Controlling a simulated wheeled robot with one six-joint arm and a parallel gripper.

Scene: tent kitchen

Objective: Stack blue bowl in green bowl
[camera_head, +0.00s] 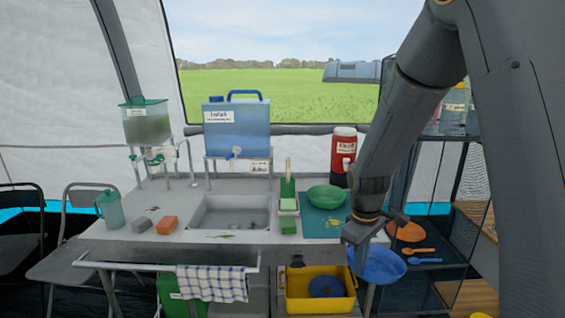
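The blue bowl (382,266) is at the right end of the counter, low and in front of its edge. My gripper (359,246) is at the bowl's left rim and appears shut on it, with the bowl hanging clear of the counter top. The fingertips are small and partly hidden against the bowl. The green bowl (326,196) stands upright on a teal mat (318,229) at the right of the counter, behind and left of my gripper. Its inside looks empty.
A sink (230,212) fills the counter's middle. A green brush holder (288,196) stands left of the green bowl, and a red drink cooler (343,152) behind it. A rack at right holds an orange plate (408,232) and spoons. A yellow bin (319,300) is below.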

